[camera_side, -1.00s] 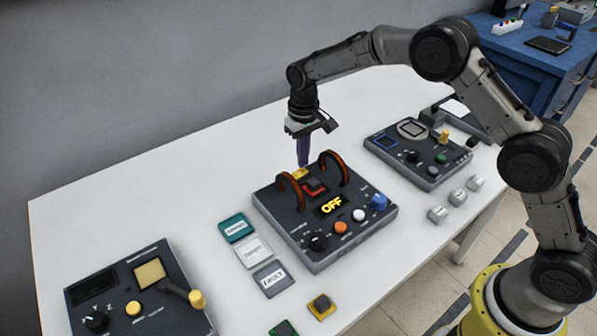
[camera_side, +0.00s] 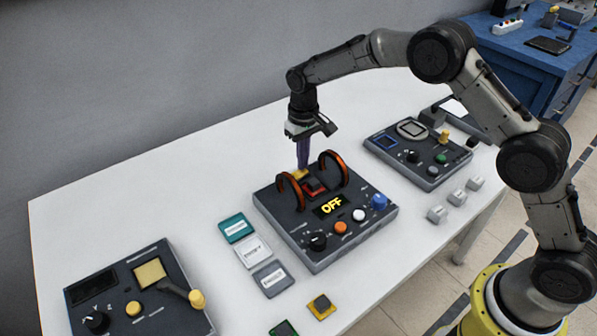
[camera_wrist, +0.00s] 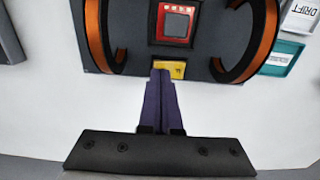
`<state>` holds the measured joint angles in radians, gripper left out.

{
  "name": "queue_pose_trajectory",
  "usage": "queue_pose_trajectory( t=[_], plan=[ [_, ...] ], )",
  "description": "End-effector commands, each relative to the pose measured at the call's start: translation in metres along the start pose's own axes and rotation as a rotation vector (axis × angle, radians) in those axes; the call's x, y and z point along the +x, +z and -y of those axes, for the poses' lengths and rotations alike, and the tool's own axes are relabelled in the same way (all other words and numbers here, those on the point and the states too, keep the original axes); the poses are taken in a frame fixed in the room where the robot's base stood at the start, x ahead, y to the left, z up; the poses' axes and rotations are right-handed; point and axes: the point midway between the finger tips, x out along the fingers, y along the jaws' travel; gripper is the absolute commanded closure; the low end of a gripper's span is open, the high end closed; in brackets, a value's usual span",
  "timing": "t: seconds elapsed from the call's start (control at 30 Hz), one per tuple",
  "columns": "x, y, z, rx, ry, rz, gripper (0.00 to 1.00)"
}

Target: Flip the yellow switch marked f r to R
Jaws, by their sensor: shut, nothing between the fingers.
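The yellow switch (camera_side: 298,175) sits at the back edge of the middle grey console (camera_side: 290,247), between two orange-and-black coil rings. In the wrist view the yellow switch (camera_wrist: 178,70) shows just beyond the fingertips, below a red-framed square. My gripper (camera_side: 303,166) points down at the switch with its purple fingers shut and empty. In the wrist view my gripper (camera_wrist: 161,74) overlaps the left part of the switch. I cannot tell whether the fingers touch it. Its f and r marks and its position cannot be read.
The coil rings (camera_side: 291,190) (camera_side: 334,168) rise on both sides of the switch. Other consoles stand at the left (camera_side: 165,318) and right (camera_side: 429,172). Labelled cards (camera_side: 253,251) lie left of the middle console. The white table behind is clear.

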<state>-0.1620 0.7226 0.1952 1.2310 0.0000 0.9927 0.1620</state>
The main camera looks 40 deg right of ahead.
Motion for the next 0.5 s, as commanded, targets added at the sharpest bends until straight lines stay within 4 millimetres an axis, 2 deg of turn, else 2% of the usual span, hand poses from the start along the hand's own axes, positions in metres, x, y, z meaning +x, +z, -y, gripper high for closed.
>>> queue_pose_trajectory(
  t=[0.5],
  plan=[
    [0.0075, 0.0002, 0.0000, 0.000, 0.000, 0.001, 1.00]
  ],
)
